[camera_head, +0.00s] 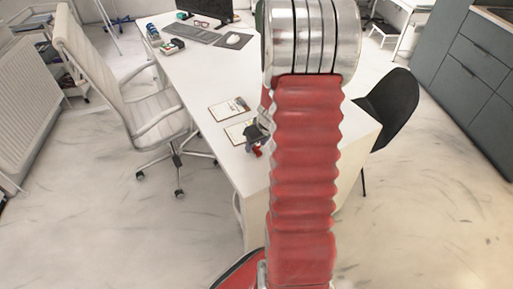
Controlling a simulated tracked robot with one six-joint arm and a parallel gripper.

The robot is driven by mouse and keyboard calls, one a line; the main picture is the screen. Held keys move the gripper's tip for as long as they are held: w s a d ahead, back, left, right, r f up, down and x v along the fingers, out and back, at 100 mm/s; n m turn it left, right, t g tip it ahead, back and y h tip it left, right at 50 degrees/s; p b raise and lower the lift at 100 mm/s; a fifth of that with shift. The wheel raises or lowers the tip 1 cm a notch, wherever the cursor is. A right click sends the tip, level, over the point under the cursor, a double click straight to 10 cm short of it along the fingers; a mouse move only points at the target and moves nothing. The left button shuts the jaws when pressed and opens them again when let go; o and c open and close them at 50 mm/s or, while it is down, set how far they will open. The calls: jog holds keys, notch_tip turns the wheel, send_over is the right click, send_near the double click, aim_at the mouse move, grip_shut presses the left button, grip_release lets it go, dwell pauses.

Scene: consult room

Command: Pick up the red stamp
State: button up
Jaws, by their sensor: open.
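A small red thing (257,151), which looks like the red stamp, sits on the white desk (225,85) near its left front edge. It is very small in this view, and my arm hides the area just to its right. My gripper (252,142), dark grey and partly hidden behind my arm, is right at the red thing, just behind or above it. The jaws are open. I cannot tell whether they touch the red thing or stand around it.
Two clipboards (229,109) lie just beyond my gripper. A keyboard (192,34), mouse (233,40) and monitor (205,10) are at the far end. A white office chair (150,105) stands left of the desk, a black chair (391,103) right. Floor in front is clear.

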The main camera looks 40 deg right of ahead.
jog(key=shift+w+f, duration=0.15)
jog(key=shift+f, duration=0.2)
dwell(0.3)
grip_shut()
dwell(0.4)
